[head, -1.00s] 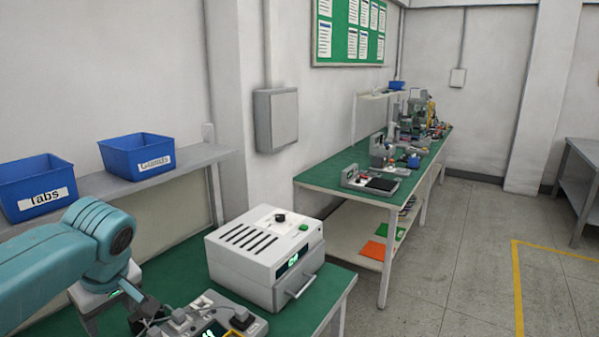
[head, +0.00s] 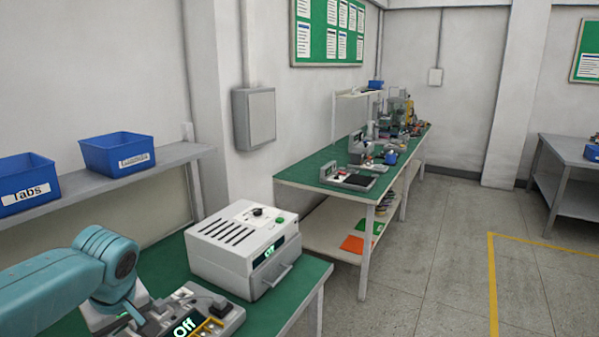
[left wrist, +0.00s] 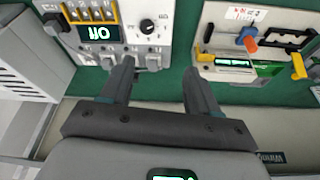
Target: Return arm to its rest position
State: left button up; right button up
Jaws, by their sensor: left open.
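My left arm (head: 85,268) is teal and comes in from the left over the green bench in the head view. Its gripper is mostly hidden behind the arm's own links there. In the left wrist view my left gripper (left wrist: 159,70) is open, its two dark fingers apart with nothing between them. The fingers point toward a grey panel device (left wrist: 112,35) with a knob, yellow parts and a display reading "Off"; this device (head: 205,312) also shows at the bottom of the head view. My right gripper is not in view.
A white slotted box (head: 240,248) stands on the near bench, close to my left arm. Blue bins (head: 117,154) sit on a grey shelf (head: 150,165) behind. In the left wrist view a second device (left wrist: 250,50) has an orange-blue knob. The floor (head: 430,270) to the right is clear.

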pick_arm(q)
jog(key=s+d+f+m+h, duration=0.2)
jog(key=d+f, duration=0.3)
jog(key=f, duration=0.4)
jog(key=s+d+f+m+g+h, duration=0.15)
jog(key=d+f, duration=0.35)
jog(key=f, duration=0.5)
jog(key=s+d+f+m+h, duration=0.1)
jog(key=d+f+m+h, duration=0.15)
jog(key=d+f, duration=0.45)
jog(key=s+d+f+m+h, duration=0.15)
jog(key=s+d+f, duration=0.25)
jog(key=s+f, duration=0.95)
notch_tip(320, 180, down, 6)
jog(key=s+m+b, duration=0.1)
jog(key=s+b, duration=0.1)
jog(key=b, duration=0.5)
jog(key=shift+d, duration=0.15)
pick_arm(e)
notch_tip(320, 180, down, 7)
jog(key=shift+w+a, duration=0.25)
